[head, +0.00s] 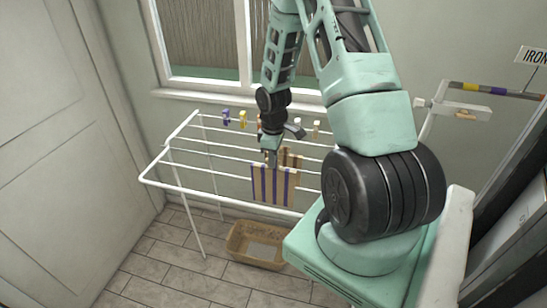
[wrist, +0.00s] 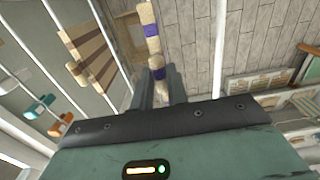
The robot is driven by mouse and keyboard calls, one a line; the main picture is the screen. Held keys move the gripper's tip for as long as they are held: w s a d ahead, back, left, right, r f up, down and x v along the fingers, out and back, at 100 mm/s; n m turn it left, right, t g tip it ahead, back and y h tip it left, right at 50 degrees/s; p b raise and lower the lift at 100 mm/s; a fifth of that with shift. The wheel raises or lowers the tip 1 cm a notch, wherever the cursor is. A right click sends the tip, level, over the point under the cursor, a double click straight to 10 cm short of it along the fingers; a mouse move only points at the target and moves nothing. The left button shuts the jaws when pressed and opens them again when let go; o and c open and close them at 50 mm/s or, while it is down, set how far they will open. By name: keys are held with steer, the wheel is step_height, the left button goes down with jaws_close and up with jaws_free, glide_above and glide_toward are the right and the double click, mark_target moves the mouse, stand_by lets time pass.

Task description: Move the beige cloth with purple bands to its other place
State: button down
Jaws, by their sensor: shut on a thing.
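The beige cloth with purple bands (head: 272,186) hangs upright at the white drying rack (head: 180,182). My gripper (head: 271,160) is above it, shut on its top edge. In the wrist view my gripper (wrist: 161,85) has the cloth (wrist: 150,32) between its fingers, seen nearly edge-on. White rods run on either side of it there. I cannot tell whether the cloth touches a rod.
A beige cloth with brown stripes (head: 293,160) hangs close behind; it is left in the wrist view (wrist: 92,45). Pegs, one purple (head: 226,117) and one yellow (head: 243,118), sit on the back rod. A basket (head: 236,250) stands below. An "IRON" sign (head: 534,56) is at right.

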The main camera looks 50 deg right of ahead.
mark_target(273, 183)
steer(key=shift+f, duration=0.1)
steer(key=shift+f+b, duration=1.15)
steer(key=shift+f, duration=0.45)
steer(key=shift+f, duration=0.4)
steer(key=shift+f+b, duration=0.85)
steer(key=shift+f, duration=0.35)
stand_by(1.2)
steer(key=c, duration=1.3)
jaws_free()
